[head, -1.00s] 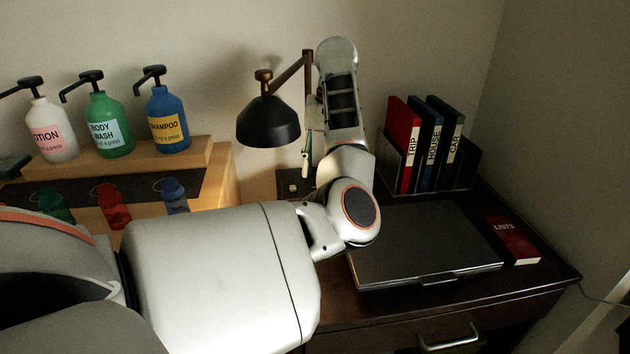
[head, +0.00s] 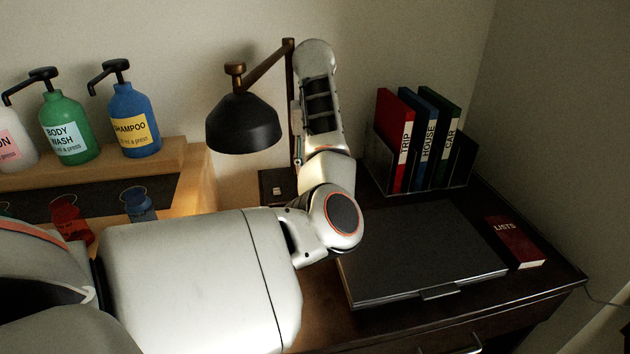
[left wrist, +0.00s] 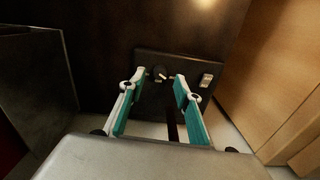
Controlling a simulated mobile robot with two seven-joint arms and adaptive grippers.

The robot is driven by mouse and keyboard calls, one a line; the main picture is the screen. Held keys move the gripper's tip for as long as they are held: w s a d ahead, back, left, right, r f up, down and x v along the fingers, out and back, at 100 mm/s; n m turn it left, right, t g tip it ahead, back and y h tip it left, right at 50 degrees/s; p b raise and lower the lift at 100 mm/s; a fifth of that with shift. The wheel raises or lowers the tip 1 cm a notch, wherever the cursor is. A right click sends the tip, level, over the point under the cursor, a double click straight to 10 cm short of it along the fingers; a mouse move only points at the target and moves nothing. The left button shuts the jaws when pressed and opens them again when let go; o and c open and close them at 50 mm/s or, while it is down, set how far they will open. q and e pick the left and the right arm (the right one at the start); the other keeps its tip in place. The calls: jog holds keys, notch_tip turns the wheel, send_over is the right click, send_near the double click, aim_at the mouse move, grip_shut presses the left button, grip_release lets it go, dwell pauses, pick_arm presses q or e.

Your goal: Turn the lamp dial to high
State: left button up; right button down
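The black lamp shade (head: 243,123) hangs from a brown arm on a post at the back of the desk. Its dark square base (head: 270,184) is partly hidden behind my left arm. In the left wrist view, the base (left wrist: 185,68) carries a small dark round dial (left wrist: 159,72) with a pale mark, and a light rocker switch (left wrist: 207,80) to its right. My left gripper (left wrist: 162,88) is open and empty, its teal-padded fingers apart with the dial showing between their tips. I cannot tell whether they touch it. My right gripper is not in view.
A closed laptop (head: 420,250), red lists book (head: 514,242) and binder rack (head: 458,168) occupy the desk (head: 540,275) to the right. Pump bottles, including a blue shampoo (head: 133,122), stand on a wooden shelf (head: 174,155) to the left.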

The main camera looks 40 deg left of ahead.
pick_arm(q)
notch_tip(320, 180, down, 2)
jog(key=shift+f, duration=0.45)
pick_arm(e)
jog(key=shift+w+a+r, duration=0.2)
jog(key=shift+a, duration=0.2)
pick_arm(q)
grip_shut()
